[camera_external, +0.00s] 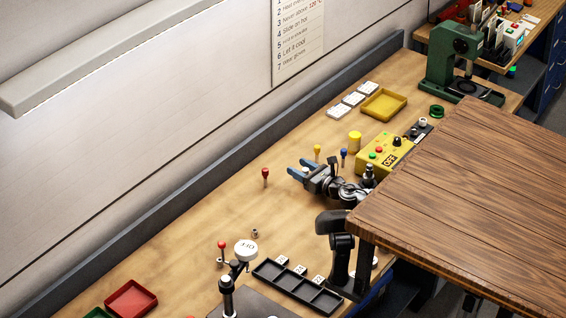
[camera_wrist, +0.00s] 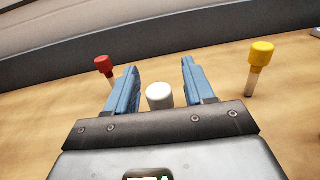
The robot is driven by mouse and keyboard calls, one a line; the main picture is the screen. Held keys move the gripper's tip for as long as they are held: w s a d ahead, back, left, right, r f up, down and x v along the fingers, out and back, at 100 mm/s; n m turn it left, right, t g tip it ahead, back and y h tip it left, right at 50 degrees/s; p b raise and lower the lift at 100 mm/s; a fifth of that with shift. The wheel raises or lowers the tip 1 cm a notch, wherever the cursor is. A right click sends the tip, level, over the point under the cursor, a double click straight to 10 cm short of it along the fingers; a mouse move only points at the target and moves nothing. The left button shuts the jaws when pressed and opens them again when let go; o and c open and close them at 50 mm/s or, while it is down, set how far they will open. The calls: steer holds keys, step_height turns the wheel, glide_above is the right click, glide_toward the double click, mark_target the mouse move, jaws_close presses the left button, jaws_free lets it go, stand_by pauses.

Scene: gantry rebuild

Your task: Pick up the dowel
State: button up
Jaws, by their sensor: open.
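My gripper (camera_external: 298,167) reaches out low over the wooden bench, its two blue fingers apart. In the wrist view my gripper (camera_wrist: 160,67) is open, with a white round-topped piece (camera_wrist: 160,96) showing between the fingers, nearer the left one; its lower part is hidden by the gripper body. I cannot tell whether this is the dowel. A red-capped peg (camera_wrist: 104,65) stands left of the fingers and a yellow-capped peg (camera_wrist: 260,56) on a pale wooden stem stands to the right. The outside view also shows the red-capped peg (camera_external: 265,173) and yellow-capped peg (camera_external: 317,150).
A blue-capped peg (camera_external: 343,153) and yellow control box (camera_external: 385,153) stand close to my arm. A yellow cylinder (camera_external: 354,141) and yellow tray (camera_external: 383,104) lie beyond. A black compartment tray (camera_external: 297,287) is nearer. A dark ledge (camera_external: 215,180) runs behind the bench.

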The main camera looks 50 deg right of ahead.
jaws_close()
stand_by(0.5)
step_height(320, 180, up, 18)
steer(key=p, duration=0.1)
steer(key=shift+p, duration=0.35)
